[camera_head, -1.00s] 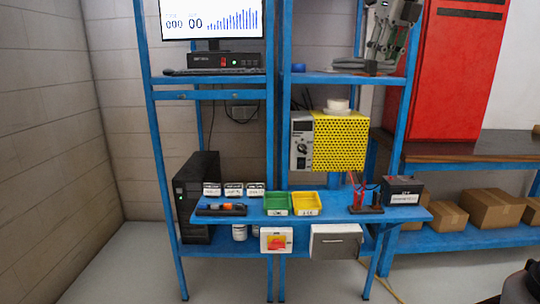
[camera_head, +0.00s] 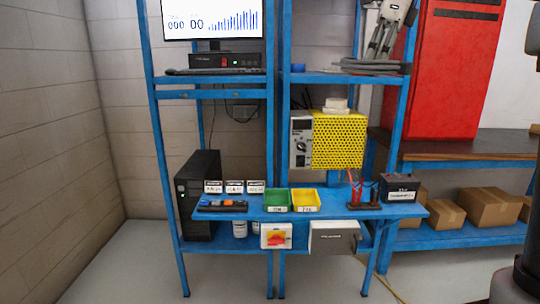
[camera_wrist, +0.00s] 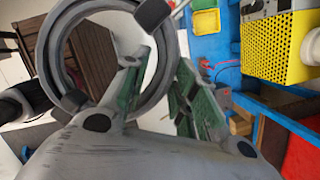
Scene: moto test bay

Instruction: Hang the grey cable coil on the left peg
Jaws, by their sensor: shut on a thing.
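The grey cable coil (camera_head: 372,67) shows nearly edge-on in the head view, at the height of the upper right shelf. I cannot tell whether it touches that shelf. In the wrist view the coil (camera_wrist: 161,62) is a large ring with dark bands. My gripper (camera_head: 376,50) points down from the top of the head view. In the wrist view my gripper (camera_wrist: 163,88) has its green-padded fingers on either side of the ring's right side and is shut on it. I cannot make out the left peg or any other peg in either view.
A blue rack shelf (camera_head: 325,78) runs behind the coil. Below it stand a yellow perforated unit (camera_head: 340,140), a green bin (camera_head: 277,200), a yellow bin (camera_head: 306,200) and a black battery (camera_head: 400,188). A red cabinet (camera_head: 455,70) stands behind at right. Floor at front left is clear.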

